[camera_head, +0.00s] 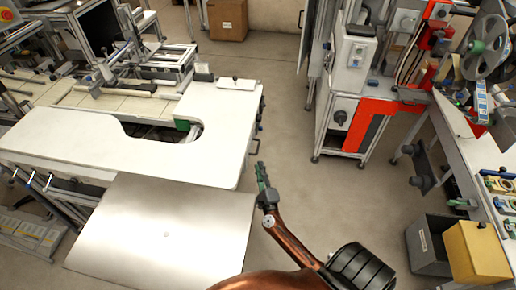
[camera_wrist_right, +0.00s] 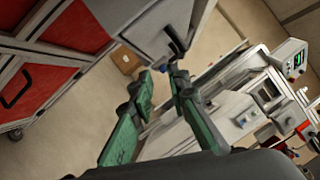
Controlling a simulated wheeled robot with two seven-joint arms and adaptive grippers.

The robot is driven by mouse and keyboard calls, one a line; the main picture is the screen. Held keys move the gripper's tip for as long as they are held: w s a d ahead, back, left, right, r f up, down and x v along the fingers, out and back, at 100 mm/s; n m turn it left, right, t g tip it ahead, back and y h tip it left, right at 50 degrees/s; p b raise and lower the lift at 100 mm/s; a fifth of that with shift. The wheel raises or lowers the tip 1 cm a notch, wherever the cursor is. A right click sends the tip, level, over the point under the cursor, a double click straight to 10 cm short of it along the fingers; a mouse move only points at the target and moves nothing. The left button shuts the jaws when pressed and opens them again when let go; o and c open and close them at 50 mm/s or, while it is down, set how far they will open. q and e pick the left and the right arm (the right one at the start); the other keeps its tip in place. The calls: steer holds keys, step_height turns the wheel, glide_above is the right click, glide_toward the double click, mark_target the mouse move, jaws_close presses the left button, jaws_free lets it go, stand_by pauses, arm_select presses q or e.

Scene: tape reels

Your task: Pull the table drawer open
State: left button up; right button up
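The white table (camera_head: 215,150) fills the left middle of the head view. A small dark handle (camera_head: 255,146) sticks out from its right side, seen from above. In the right wrist view a black handle (camera_wrist_right: 177,43) is on a light grey drawer front (camera_wrist_right: 140,20). My right gripper (camera_head: 261,172) is beside the table's right edge, just short of the handle. In the wrist view the green fingers of my right gripper (camera_wrist_right: 163,70) are apart with nothing between them. The handle lies just beyond the fingertips, apparently not between them. My left gripper is not in view.
A metal sheet surface (camera_head: 165,225) lies in front of the table. A red and white cabinet (camera_head: 365,130) stands at the right. A grey bin (camera_head: 430,243) and a yellow box (camera_head: 477,252) are at lower right. The floor (camera_head: 290,110) right of the table is clear.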

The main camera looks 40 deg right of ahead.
mark_target(258, 147)
steer(key=w+d+r, duration=0.1)
steer(key=w+d+r+m, duration=0.1)
steer(key=w+r, duration=0.1)
steer(key=w+d+r+m+h, duration=0.1)
steer(key=w+d, duration=0.1)
steer(key=shift+w+r, duration=0.25)
steer(key=shift+r, duration=0.1)
steer(key=shift+w+d+r, duration=0.1)
steer(key=shift+w+d, duration=0.25)
steer(key=shift+w, duration=0.25)
steer(key=shift+c, duration=0.4)
jaws_close()
